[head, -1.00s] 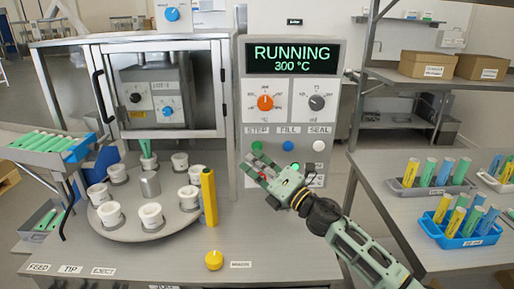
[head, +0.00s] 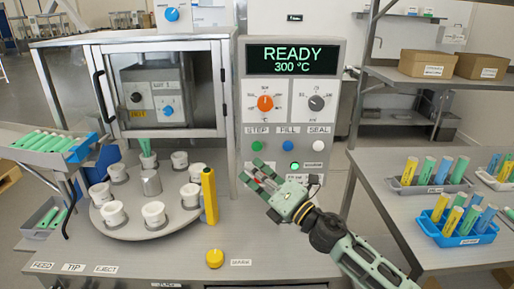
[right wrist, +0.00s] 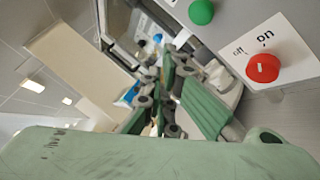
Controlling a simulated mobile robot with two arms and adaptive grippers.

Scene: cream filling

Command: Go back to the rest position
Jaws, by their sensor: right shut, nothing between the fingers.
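My right gripper (head: 252,173) is at the front of the grey control panel (head: 338,110), below its row of buttons, and holds nothing. Its arm comes in from the lower right. In the right wrist view my right gripper (right wrist: 168,92) shows its green fingers and dark joints; they are shut and empty. The panel's display (head: 291,60) reads READY, 300 °C. The green button (head: 257,146), blue button (head: 288,146) and white button (head: 319,146) are uncovered. My left gripper is not in view.
A round turntable (head: 150,222) with several white cups stands left of my gripper, with a yellow post (head: 209,196) at its edge. A yellow knob (head: 214,258) is on the bench front. The right table (head: 400,200) carries tube racks. A red knob (right wrist: 262,68) shows in the right wrist view.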

